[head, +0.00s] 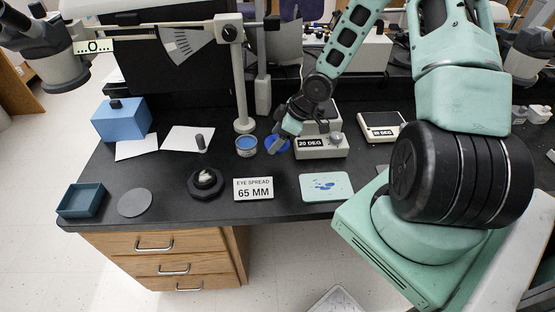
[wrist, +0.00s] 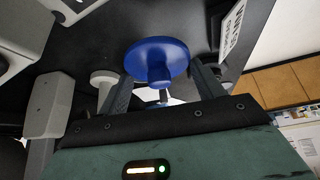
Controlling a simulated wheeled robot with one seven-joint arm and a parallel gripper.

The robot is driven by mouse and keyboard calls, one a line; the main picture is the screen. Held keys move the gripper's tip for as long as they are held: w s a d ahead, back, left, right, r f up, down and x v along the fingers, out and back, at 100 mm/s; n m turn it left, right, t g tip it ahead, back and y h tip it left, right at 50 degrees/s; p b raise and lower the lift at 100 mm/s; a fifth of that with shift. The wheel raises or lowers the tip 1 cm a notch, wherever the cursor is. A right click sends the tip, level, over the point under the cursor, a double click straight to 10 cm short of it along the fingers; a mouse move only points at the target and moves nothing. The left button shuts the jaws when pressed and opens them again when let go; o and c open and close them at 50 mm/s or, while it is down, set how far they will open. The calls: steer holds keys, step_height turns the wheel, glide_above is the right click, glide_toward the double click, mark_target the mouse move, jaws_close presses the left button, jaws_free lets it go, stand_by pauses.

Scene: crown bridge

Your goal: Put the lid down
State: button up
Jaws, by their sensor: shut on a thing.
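The lid is a round blue disc with a knob (wrist: 157,58), seen large in the wrist view. My gripper (wrist: 160,92) is shut on the knob, with one finger on each side. In the head view my gripper (head: 284,131) is above the black bench, with the blue lid (head: 277,145) just below it. The lid is just right of an open jar with blue contents (head: 246,146), apart from it. I cannot tell how high the lid is above the bench.
A 20 DEG device (head: 322,146) stands close right of my gripper. An EYE SPREAD sign (head: 253,189), a mint plate with blue smears (head: 340,181) and a black round holder (head: 206,184) lie in front. A grey disc (head: 135,203) and teal tray (head: 80,203) are at left.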

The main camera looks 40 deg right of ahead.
mark_target(271, 163)
steer(key=shift+f+b, duration=0.35)
steer(key=shift+f, duration=3.55)
steer(key=shift+f, duration=0.1)
steer(key=o, duration=1)
steer(key=shift+c, duration=0.2)
steer(key=p+v, duration=0.3)
steer(key=v, duration=0.9)
steer(key=shift+p, duration=0.35)
steer(key=shift+d, duration=0.1)
